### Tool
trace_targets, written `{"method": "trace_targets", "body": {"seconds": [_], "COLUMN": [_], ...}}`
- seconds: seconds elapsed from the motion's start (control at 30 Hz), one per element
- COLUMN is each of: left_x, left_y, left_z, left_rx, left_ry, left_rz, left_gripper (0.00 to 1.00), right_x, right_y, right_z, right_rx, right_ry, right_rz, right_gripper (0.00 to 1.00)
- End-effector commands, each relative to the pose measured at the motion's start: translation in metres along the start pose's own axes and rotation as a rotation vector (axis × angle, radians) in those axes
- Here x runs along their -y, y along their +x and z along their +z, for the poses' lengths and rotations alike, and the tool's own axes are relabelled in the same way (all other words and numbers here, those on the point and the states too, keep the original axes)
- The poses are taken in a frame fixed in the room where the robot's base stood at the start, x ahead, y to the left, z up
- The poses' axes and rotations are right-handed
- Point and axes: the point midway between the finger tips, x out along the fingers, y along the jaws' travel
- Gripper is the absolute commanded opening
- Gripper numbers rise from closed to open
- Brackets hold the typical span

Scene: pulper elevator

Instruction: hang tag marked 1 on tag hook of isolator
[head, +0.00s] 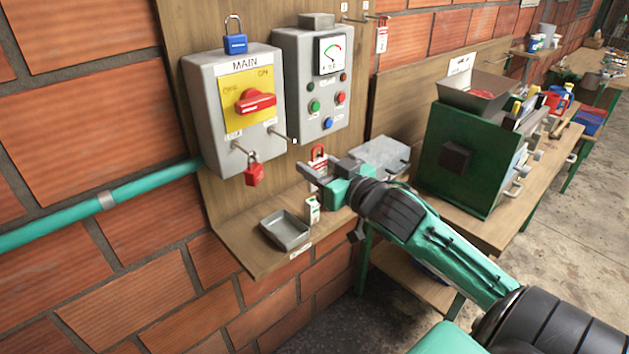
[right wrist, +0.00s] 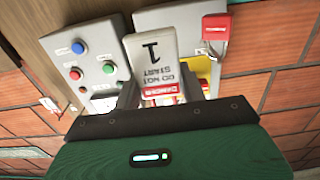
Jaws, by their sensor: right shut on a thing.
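The isolator (head: 232,105) is a grey box marked MAIN, with a red handle on a yellow plate. A thin rod (head: 285,135) at its lower right looks like the tag hook, and its end is bare. My right gripper (head: 318,178) is shut on a red and white tag (head: 319,160), below and right of that rod and apart from it. In the right wrist view the tag (right wrist: 152,52) shows a 1, DO NOT START and DANGER, upside down. The fingertips are mostly hidden there. My left gripper is not in view.
A red padlock (head: 254,173) hangs on the isolator's other rod. A blue padlock (head: 235,42) is on top. A control box (head: 312,90) stands to the right. Below are a grey tray (head: 285,230) and a small white item (head: 312,210) on the shelf. Another tag (head: 382,38) hangs upper right.

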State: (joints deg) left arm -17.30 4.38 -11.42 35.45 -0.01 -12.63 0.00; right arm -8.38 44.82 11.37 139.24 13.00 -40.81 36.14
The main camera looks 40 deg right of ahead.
Motion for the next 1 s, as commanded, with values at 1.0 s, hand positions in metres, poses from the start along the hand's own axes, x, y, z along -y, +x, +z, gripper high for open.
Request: {"method": "trace_targets", "body": {"seconds": [1.0], "left_x": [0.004], "left_y": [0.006], "left_z": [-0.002], "left_rx": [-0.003], "left_ry": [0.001], "left_rz": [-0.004], "left_gripper": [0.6], "right_x": [0.0], "right_y": [0.058], "right_z": [0.006], "right_rx": [0.0], "right_ry": [0.0], "right_rz": [0.001], "right_gripper": [0.19]}}
